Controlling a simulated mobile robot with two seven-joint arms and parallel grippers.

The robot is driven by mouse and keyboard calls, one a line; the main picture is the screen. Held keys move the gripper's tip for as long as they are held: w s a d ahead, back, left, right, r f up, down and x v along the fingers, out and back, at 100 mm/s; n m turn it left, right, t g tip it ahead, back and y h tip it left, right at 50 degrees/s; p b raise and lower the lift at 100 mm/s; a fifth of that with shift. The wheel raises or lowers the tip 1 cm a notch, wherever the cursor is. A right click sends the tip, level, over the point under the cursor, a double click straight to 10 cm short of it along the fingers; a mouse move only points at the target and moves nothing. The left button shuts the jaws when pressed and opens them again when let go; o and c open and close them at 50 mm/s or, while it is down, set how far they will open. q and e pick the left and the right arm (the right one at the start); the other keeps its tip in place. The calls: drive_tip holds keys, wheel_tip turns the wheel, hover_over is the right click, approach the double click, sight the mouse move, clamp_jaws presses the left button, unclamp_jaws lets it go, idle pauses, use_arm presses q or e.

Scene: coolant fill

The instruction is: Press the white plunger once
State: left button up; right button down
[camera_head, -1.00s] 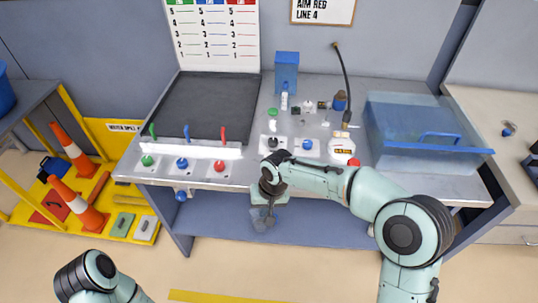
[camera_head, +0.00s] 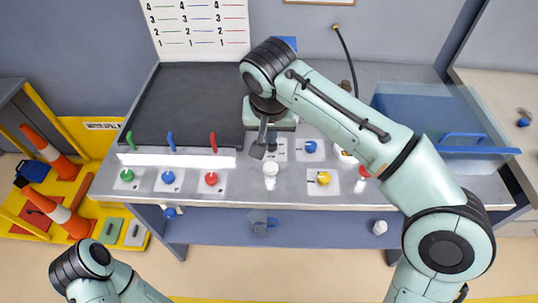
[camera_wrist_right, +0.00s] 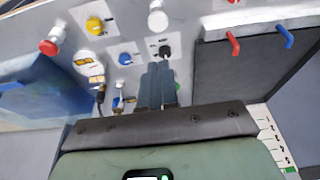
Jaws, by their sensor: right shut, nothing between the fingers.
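The white plunger (camera_head: 270,177) is a short white upright cylinder near the front of the bench, left of the yellow knob. It also shows at the top of the right wrist view (camera_wrist_right: 157,20). My right gripper (camera_head: 264,150) points down, shut and empty, just behind the plunger and apart from it in the picture. In the right wrist view its dark fingertips (camera_wrist_right: 157,70) are close to the black knob (camera_wrist_right: 165,50); whether they touch it I cannot tell. My left gripper is out of view; only part of that arm shows at lower left.
Near the plunger are a blue knob (camera_head: 310,148), a yellow knob (camera_head: 323,179) and a red button (camera_wrist_right: 48,47). Red, blue and green levers (camera_head: 171,142) stand to the left. A translucent blue bin (camera_head: 425,125) is at right. A clear beaker (camera_head: 262,222) is on the lower shelf.

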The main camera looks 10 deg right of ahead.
drive_tip(key=shift+s, duration=0.1)
drive_tip(key=b, duration=0.3)
approach(271, 168)
drive_tip(key=x, duration=0.2)
drive_tip(key=w+x, duration=0.1)
drive_tip(key=x, duration=0.2)
drive_tip(key=shift+w+d+f, duration=0.1)
drive_tip(key=shift+w+d, duration=0.05)
drive_tip(key=shift+w, duration=0.05)
drive_tip(key=shift+f, duration=0.6)
wheel_tip(271, 168, down, 3)
drive_tip(key=shift+f+b, duration=0.1)
drive_tip(key=shift+b, duration=0.75)
drive_tip(key=shift+s, duration=0.1)
